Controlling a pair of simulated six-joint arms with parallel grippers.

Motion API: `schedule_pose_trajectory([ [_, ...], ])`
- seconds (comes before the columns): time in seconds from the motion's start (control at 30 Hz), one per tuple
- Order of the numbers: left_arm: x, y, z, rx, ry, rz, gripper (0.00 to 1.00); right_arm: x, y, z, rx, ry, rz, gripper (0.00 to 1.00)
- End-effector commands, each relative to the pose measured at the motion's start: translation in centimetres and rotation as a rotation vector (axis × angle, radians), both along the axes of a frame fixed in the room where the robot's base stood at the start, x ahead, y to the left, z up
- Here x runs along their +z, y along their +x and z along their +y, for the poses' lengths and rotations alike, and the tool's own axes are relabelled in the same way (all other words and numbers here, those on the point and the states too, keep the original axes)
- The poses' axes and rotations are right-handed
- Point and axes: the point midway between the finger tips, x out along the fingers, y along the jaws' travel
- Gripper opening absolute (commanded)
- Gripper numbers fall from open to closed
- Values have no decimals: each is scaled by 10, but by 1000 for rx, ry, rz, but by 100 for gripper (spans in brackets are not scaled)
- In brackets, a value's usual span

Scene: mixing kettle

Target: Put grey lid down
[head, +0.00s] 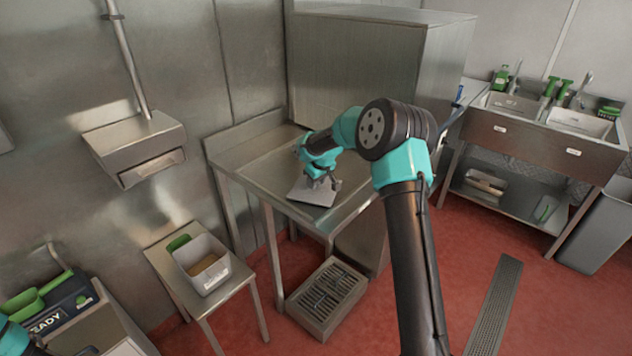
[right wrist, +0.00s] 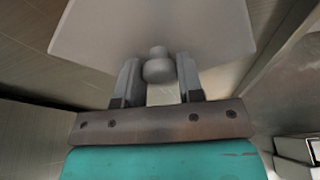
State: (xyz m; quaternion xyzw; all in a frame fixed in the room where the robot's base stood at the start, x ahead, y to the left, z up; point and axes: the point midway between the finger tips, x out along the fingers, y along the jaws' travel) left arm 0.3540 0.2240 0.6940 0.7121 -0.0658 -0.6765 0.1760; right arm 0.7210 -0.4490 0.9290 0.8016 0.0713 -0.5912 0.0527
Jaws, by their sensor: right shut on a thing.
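The grey lid (head: 312,194) is a flat, pale grey plate above or on the near part of the steel table; I cannot tell whether it touches the top. My right gripper (head: 328,181) reaches over the table and is shut on the lid's round knob. In the right wrist view the knob (right wrist: 158,68) sits between the two fingers (right wrist: 157,82), with the lid (right wrist: 155,28) spreading out beyond it. Part of my left arm shows at the lower left corner; its gripper jaws are not visible.
The steel table (head: 252,163) has a raised back edge and bare top to the left of the lid. A large steel cabinet (head: 350,65) stands behind it. A lower side table holds a grey bin (head: 203,265). A crate (head: 327,297) is on the red floor.

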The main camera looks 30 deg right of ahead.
Motion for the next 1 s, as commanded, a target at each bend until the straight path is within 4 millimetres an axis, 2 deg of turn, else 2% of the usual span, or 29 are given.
schedule_pose_trajectory([
  [0.33, 0, 0, 0, 0, 0, 0, 43, -3, 0, 0, 0, 0, 0, 12],
  [0.37, 0, 0, 0, 0, 0, 0, 43, -3, 0, 0, 0, 0, 0, 36],
  [0.6, 0, 0, 0, 0, 0, 0, 43, -3, 0, 0, 0, 0, 0, 59],
  [1.0, 0, 0, 0, 0, 0, 0, 43, 4, -1, 0, -1, 0, -1, 60],
])
